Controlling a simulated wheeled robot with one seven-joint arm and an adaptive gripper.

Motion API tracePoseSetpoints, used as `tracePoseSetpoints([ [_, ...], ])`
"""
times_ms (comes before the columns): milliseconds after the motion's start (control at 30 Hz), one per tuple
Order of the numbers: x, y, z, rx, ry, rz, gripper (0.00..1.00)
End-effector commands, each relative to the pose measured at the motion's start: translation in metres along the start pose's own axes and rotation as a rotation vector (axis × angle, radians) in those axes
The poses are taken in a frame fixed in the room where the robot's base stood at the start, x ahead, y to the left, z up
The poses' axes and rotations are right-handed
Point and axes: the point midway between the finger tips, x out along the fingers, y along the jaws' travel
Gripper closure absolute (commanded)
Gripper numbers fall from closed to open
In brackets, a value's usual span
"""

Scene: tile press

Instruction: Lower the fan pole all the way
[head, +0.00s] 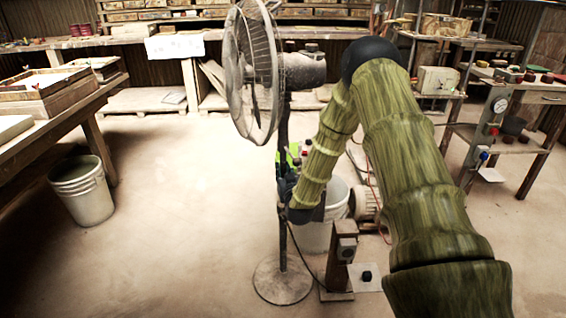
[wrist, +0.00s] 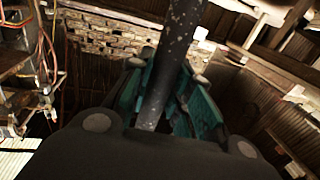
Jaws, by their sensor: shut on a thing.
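A standing fan (head: 252,75) with a round caged head is in the middle of the head view. Its dark pole (head: 283,128) runs down to a round, dusty base (head: 283,281) on the floor. My gripper (head: 287,183) is at the pole about midway up, below the fan head; my forearm partly hides it. In the wrist view, the teal fingers of my gripper (wrist: 168,98) are shut on the speckled pole (wrist: 181,45), one on each side. The pole runs up between them, and its lower part is hidden behind the gripper body.
A short post with a box (head: 342,262) stands just right of the fan base. A white bucket (head: 318,232) and a motor (head: 364,203) are behind it. A grey bucket (head: 82,190) stands by the left workbench (head: 75,95). The floor left of the fan is clear.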

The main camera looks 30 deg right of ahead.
Motion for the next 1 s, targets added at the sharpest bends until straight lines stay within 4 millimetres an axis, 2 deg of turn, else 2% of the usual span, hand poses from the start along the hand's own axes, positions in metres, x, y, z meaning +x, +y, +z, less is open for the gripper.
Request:
tracePoseSetpoints([
  [33,-0.002,0.000,0.021,-0.003,-0.008,0.000,1.00],
  [200,-0.002,0.001,0.046,-0.001,-0.007,0.001,1.00],
  [300,-0.002,0.001,0.054,-0.001,-0.007,0.001,1.00],
  [767,-0.002,0.001,0.059,-0.001,-0.005,0.001,1.00],
  [800,-0.002,0.001,0.058,-0.001,-0.005,0.001,0.72],
  [900,-0.001,0.001,0.058,0.000,-0.004,0.001,0.57],
  [1000,-0.001,0.000,0.057,0.000,-0.003,0.000,0.57],
])
